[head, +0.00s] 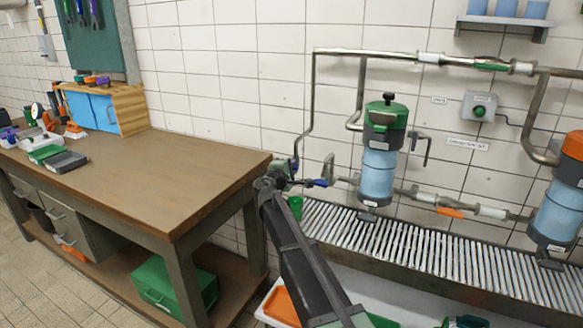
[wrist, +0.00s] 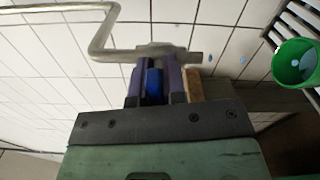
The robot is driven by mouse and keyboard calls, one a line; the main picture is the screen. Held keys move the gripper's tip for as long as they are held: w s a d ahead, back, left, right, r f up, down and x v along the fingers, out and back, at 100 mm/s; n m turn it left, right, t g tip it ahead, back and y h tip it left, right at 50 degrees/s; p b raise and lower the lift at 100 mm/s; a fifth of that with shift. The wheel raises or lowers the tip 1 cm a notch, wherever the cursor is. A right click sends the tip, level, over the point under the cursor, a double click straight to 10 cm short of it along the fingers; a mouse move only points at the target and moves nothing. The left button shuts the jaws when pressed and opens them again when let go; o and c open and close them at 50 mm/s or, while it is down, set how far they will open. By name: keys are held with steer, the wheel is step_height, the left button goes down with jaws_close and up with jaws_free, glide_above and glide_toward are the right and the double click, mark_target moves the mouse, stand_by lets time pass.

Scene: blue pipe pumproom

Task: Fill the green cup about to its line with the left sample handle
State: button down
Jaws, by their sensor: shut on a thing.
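My gripper (wrist: 153,85) is shut on a blue handle (wrist: 154,86), which shows between its purple fingers in the wrist view. In the head view my gripper (head: 300,173) is at the left end of the low pipework. The metal spout pipe (wrist: 150,50) passes just beyond the fingertips. The green cup (wrist: 281,64) is at the right edge of the wrist view, with something pale blue inside; its line cannot be made out. Small pale-blue spots show between pipe end and cup. In the head view the cup (head: 295,207) stands at the grating's left end, partly hidden by my arm.
The slatted drain grating (head: 430,250) runs rightward below the pipes. A green-topped blue vessel (head: 378,165) and an orange-topped one (head: 557,205) stand above it. An orange handle (head: 450,212) sits on the low pipe. The workbench (head: 165,170) on the left has a largely clear top.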

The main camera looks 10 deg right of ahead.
steer(key=shift+m, duration=1.2)
steer(key=c, duration=1.2)
jaws_free()
steer(key=shift+s, duration=0.1)
steer(key=v, duration=1)
steer(key=shift+s+a, duration=0.2)
steer(key=shift+a, duration=0.05)
